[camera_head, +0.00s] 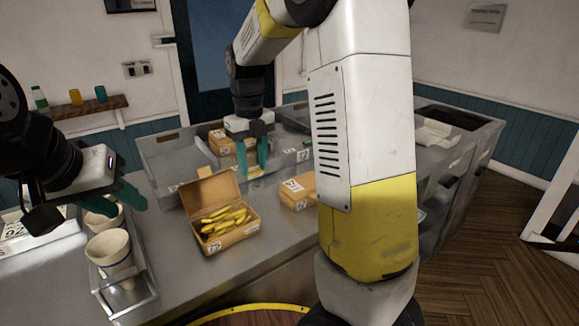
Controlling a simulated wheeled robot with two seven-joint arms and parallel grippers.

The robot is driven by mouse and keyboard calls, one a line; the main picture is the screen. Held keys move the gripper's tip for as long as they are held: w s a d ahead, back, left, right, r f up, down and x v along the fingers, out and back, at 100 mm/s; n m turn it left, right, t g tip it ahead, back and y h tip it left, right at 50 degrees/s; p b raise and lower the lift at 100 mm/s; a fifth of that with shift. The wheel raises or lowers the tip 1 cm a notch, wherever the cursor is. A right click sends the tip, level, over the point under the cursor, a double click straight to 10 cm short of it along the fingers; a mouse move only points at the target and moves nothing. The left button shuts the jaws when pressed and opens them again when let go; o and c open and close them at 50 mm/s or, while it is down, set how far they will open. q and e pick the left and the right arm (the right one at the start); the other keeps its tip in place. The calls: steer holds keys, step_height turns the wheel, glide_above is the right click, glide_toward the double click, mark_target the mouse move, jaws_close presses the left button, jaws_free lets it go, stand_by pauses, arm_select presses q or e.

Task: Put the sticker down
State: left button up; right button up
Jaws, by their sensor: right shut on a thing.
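My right gripper (253,163) points down over the metal tray at the back of the counter, its teal fingers around something small. The sticker cannot be made out clearly; a small pale yellow patch (255,172) shows at the fingertips. An open cardboard box (234,238) of yellow fries stands in front of this gripper, lid up, with a white number label (214,247) on its front. A closed box (297,190) with a label stands to its right. My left gripper (124,202) is open and empty, above the cups at the left.
Paper cups (107,250) stand in a metal rack (146,283) at the front left. The metal tray (165,155) holds more labelled boxes (224,148). My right arm hides part of the counter. Bare counter (180,262) lies left of the fries box.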

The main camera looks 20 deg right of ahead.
glide_above(310, 179)
steer(key=shift+a+f, duration=0.2)
steer(key=shift+f, duration=0.5)
steer(key=shift+d, duration=0.15)
steer(key=shift+f, duration=1.75)
steer(key=shift+f, duration=0.4)
steer(key=o, duration=1.3)
steer(key=shift+r, duration=0.1)
